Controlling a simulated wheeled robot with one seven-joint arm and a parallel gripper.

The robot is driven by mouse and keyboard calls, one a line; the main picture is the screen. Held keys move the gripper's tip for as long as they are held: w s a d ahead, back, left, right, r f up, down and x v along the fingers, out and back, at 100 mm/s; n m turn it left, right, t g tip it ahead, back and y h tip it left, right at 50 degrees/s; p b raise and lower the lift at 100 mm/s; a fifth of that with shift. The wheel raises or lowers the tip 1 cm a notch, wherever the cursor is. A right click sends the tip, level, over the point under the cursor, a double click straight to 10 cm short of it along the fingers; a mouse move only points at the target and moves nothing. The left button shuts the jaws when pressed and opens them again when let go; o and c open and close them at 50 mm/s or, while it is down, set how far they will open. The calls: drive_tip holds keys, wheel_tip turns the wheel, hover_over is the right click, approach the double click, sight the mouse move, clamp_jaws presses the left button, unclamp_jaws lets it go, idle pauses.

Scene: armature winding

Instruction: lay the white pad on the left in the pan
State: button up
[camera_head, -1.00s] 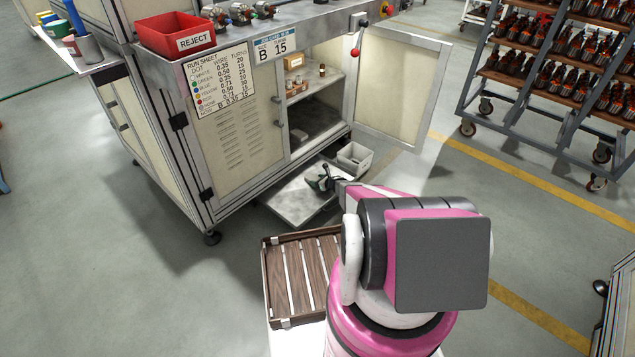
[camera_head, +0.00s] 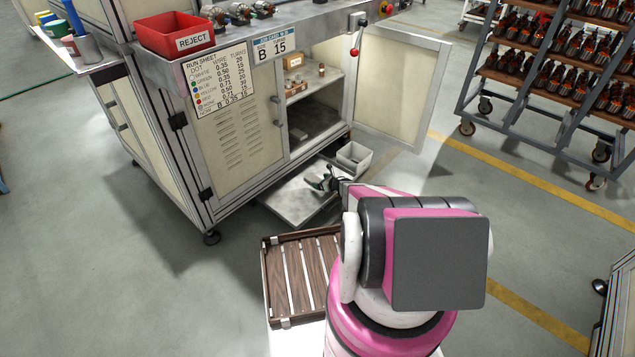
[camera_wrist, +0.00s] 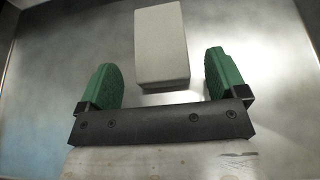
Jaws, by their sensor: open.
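A pale grey-white block-shaped pad (camera_wrist: 161,45) lies on a bare metal surface (camera_wrist: 240,50) in the wrist view. My gripper (camera_wrist: 162,68) has its two green fingers apart, one to each side of the pad's near end, with clear gaps on both sides. Most of the pad extends beyond the fingertips. In the head view my gripper (camera_head: 324,181) is small, over the low pulled-out metal tray (camera_head: 290,203) under the cabinet. I cannot tell the pad clearly there, nor which thing is the pan.
A light grey bin (camera_head: 353,157) stands at the tray's right side. The cabinet door (camera_head: 402,95) hangs open above it. A brown slatted crate (camera_head: 290,320) is beside my arm. A red REJECT bin (camera_head: 172,33) sits on the bench. Floor at left is clear.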

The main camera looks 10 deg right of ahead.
drive_tip(key=v, duration=0.8)
drive_tip(key=shift+s+d, duration=0.1)
drive_tip(key=shift+s+r, duration=0.1)
drive_tip(key=shift+r, duration=0.1)
drive_tip(key=s+r+m+h, duration=0.2)
drive_tip(key=r+m+h, duration=0.2)
drive_tip(key=r+m, duration=0.45)
drive_tip(key=s+d+r+m+h, duration=0.1)
drive_tip(key=s+r+m+h, duration=0.15)
drive_tip(key=r+m, duration=0.55)
drive_tip(key=s+r+m+h, duration=0.1)
drive_tip(key=r+m+h, duration=0.3)
drive_tip(key=r+m, duration=0.45)
drive_tip(key=s+a+r+m+g+y, duration=0.1)
drive_tip(key=s+a+r+m+g, duration=0.2)
drive_tip(key=s+r+m, duration=0.3)
drive_tip(key=s+a+r+m+g, duration=0.4)
drive_tip(key=s+a+r+m, duration=0.1)
drive_tip(key=s, duration=0.7)
drive_tip(key=s+a+r+m+g+y, duration=0.1)
drive_tip(key=s+a+r+m+g, duration=0.2)
drive_tip(key=s+a+r+m, duration=0.3)
drive_tip(key=s+m, duration=0.1)
drive_tip(key=s, duration=0.3)
drive_tip(key=shift+r+g+y, duration=0.35)
drive_tip(key=shift+g, duration=0.05)
drive_tip(key=shift+s+a, duration=0.1)
